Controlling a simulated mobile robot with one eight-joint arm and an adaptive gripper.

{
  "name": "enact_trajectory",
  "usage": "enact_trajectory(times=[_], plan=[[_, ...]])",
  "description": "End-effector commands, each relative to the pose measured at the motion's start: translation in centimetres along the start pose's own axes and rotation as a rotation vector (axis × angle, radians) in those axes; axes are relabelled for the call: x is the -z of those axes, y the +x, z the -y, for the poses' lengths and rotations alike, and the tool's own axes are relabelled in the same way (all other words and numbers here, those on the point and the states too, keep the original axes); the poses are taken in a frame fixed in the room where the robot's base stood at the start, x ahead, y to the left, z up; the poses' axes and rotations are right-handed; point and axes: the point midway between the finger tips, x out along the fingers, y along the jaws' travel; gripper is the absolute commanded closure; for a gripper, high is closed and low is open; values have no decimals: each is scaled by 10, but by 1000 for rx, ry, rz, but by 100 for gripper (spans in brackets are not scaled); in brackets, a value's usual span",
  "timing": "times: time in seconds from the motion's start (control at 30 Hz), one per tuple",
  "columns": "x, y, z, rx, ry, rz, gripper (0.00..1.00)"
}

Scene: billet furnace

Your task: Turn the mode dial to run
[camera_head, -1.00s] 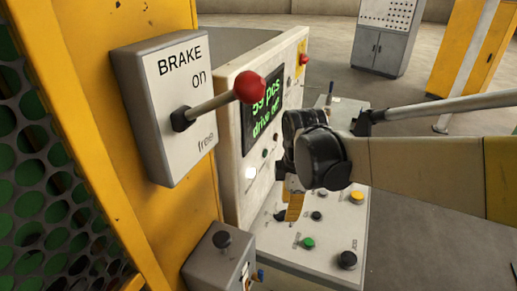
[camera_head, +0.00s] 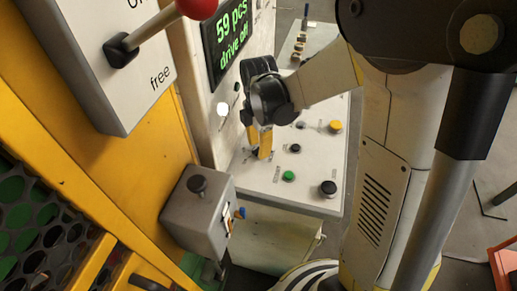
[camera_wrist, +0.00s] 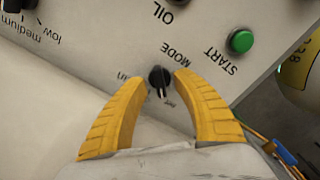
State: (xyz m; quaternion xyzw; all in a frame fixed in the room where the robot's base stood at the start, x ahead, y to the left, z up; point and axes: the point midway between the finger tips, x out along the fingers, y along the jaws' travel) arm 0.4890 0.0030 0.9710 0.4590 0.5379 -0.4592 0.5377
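The mode dial (camera_wrist: 159,75) is a small black knob on the pale panel, under the upside-down word MODE in the wrist view. Its white pointer mark faces down in that picture, towards a label partly hidden by the right finger. A label ending in "un" stands left of the dial. My gripper (camera_wrist: 160,84) is open, its yellow fingertips either side of the dial with gaps visible; I cannot tell whether they touch it. In the head view my gripper (camera_head: 262,150) points down at the sloping panel (camera_head: 262,186), and the dial cannot be made out.
The green START button (camera_wrist: 240,41) is near the right fingertip. A black selector (camera_wrist: 18,5) is at top left. In the head view, a screen (camera_head: 226,38) reads "59 pcs drive off". The brake box (camera_head: 125,65) and a grey box (camera_head: 198,215) stand left of the panel.

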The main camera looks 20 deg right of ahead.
Motion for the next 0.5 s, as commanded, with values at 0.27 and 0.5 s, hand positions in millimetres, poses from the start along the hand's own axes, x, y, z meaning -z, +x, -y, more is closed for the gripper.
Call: enact_trajectory(times=[0.27,0.5], plan=[[0,3,0,0,0,0,67],[0,3,0,0,0,0,100]])
